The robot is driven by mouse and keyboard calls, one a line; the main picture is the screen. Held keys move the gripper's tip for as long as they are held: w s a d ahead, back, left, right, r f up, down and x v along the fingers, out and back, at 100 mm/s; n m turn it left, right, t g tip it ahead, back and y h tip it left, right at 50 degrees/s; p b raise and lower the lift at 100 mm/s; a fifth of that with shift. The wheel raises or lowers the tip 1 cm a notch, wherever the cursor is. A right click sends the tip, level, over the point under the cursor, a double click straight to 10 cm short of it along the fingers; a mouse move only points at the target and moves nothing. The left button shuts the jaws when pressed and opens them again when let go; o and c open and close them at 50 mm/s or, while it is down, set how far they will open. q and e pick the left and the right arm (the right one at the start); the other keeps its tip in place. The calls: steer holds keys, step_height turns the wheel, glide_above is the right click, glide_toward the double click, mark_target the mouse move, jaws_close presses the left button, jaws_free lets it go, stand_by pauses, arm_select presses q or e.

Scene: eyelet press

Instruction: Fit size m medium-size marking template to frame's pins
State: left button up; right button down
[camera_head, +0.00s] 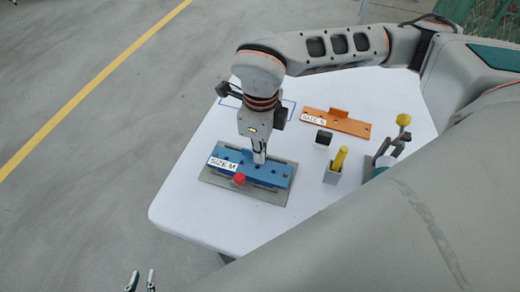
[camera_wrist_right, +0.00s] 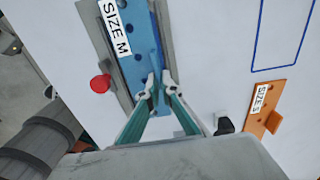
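The blue marking template (camera_head: 274,178) has a white SIZE M label at its left end. It lies over the grey frame plate (camera_head: 222,186) on the white table, roughly lined up with it. I cannot tell whether it is seated or slightly raised, and the frame's pins are not clearly visible. A red knob (camera_head: 239,179) stands at the plate's near side. My right gripper (camera_head: 260,158) points down at the template. In the right wrist view its fingertips (camera_wrist_right: 158,80) close on the upright tab of the template (camera_wrist_right: 135,68). My left gripper (camera_head: 141,278) is open and empty, off the table.
The orange SIZE S template (camera_head: 345,124) lies at the back. A black-topped block (camera_head: 324,138), a yellow tool in a grey holder (camera_head: 339,162) and a press with a yellow ball handle (camera_head: 403,120) stand right of the plate. A blue outline (camera_head: 290,104) marks the table's far side.

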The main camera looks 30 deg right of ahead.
steer(key=c, duration=2.2)
jaws_free()
steer(key=shift+f, duration=0.1)
